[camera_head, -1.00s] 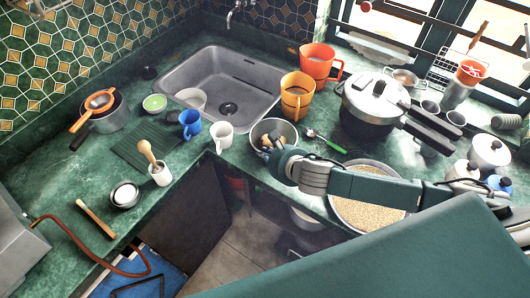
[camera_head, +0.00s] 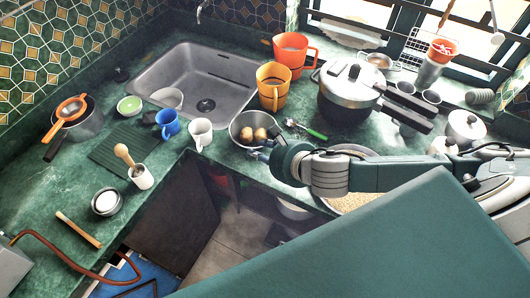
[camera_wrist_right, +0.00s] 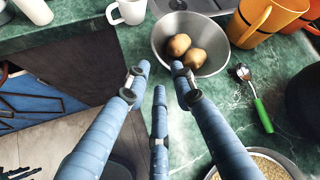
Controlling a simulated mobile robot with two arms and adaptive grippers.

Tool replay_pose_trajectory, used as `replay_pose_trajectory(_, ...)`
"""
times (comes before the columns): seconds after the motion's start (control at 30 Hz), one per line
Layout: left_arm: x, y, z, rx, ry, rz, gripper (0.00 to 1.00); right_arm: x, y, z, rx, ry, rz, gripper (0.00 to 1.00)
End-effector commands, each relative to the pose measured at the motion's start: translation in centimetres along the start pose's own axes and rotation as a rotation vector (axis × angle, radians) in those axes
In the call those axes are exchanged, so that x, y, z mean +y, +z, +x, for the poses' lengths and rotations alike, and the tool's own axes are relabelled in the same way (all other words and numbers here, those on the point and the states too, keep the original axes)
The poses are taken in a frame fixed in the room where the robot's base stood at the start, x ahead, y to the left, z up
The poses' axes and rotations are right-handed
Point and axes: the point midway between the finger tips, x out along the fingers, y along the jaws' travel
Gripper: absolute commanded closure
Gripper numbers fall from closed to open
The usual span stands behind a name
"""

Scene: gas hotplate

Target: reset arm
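My right gripper (camera_head: 262,154) is at the front of a metal bowl (camera_head: 236,124), near the counter's front edge. In the right wrist view its blue fingers (camera_wrist_right: 160,72) are spread, with nothing between them. The bowl (camera_wrist_right: 160,42) lies just beyond the fingertips in that view and holds two brown potatoes (camera_wrist_right: 187,50), which also show in the head view (camera_head: 253,133). I cannot tell the exact height of the fingers above the counter. My left gripper is not in view.
A pressure cooker (camera_head: 347,92), orange jug (camera_head: 273,88) and white mug (camera_head: 201,134) stand near the bowl. A green-handled utensil (camera_head: 312,132) lies to its right. A pan of grain (camera_wrist_right: 262,165) is close to my right arm. Open floor (camera_head: 232,240) lies before the counter.

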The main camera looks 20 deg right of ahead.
Motion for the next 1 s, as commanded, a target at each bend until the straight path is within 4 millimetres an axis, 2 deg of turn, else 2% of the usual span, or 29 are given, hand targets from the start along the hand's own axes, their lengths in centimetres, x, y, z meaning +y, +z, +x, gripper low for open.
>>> replay_pose_trajectory(0.1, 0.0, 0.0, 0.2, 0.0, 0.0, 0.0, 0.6, 0.0, -0.1, -1.4, 0.001, -0.001, -0.002, 0.75)
replay_pose_trajectory(0.2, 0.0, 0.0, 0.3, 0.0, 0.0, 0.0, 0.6, 0.0, 0.0, -2.0, 0.001, -0.001, 0.0, 0.75)
replay_pose_trajectory(0.77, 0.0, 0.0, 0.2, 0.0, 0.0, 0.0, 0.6, 0.0, 0.0, -2.1, 0.0, 0.0, 0.004, 0.75)
replay_pose_trajectory(0.87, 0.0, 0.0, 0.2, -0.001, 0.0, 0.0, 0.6, 0.5, 0.4, -2.1, -0.002, 0.004, 0.078, 0.75)
replay_pose_trajectory(0.97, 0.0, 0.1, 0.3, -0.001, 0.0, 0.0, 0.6, 1.8, 1.2, -2.1, -0.001, 0.014, 0.304, 0.75)
replay_pose_trajectory(1.0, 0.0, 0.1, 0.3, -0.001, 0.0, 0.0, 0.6, 2.4, 1.5, -2.1, 0.004, 0.018, 0.441, 0.75)
